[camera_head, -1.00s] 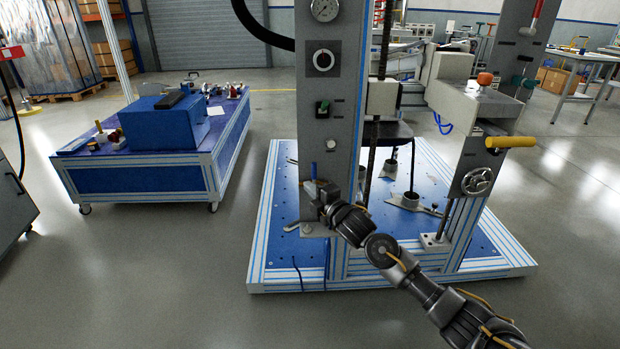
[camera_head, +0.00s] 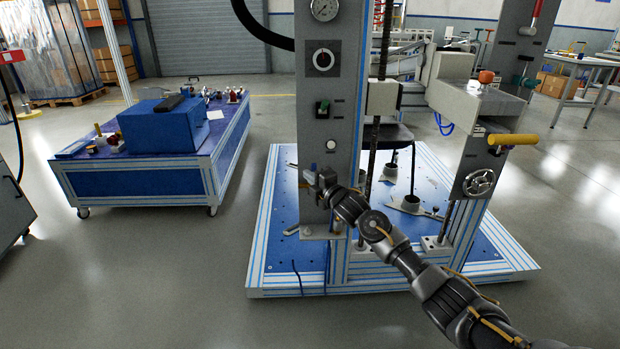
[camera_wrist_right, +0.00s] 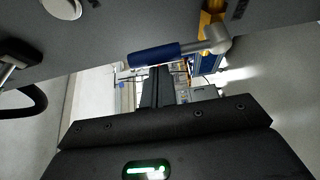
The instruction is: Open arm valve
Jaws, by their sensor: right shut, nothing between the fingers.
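The valve has a blue lever handle (camera_wrist_right: 155,55) on a metal hub with a yellow body (camera_wrist_right: 212,18). In the right wrist view it lies across the picture in front of my fingers, slightly tilted. In the head view my right gripper (camera_head: 311,180) is at the lower front of the grey column (camera_head: 323,115) and hides most of the valve. In the wrist view the dark fingers (camera_wrist_right: 158,78) are together and empty, their tips close to the handle. I cannot tell whether they touch it. My left gripper is not in view.
A yellow handle (camera_head: 512,140) and handwheel (camera_head: 479,182) are on the right post. A blue cart (camera_head: 130,178) stands left, with clear floor between.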

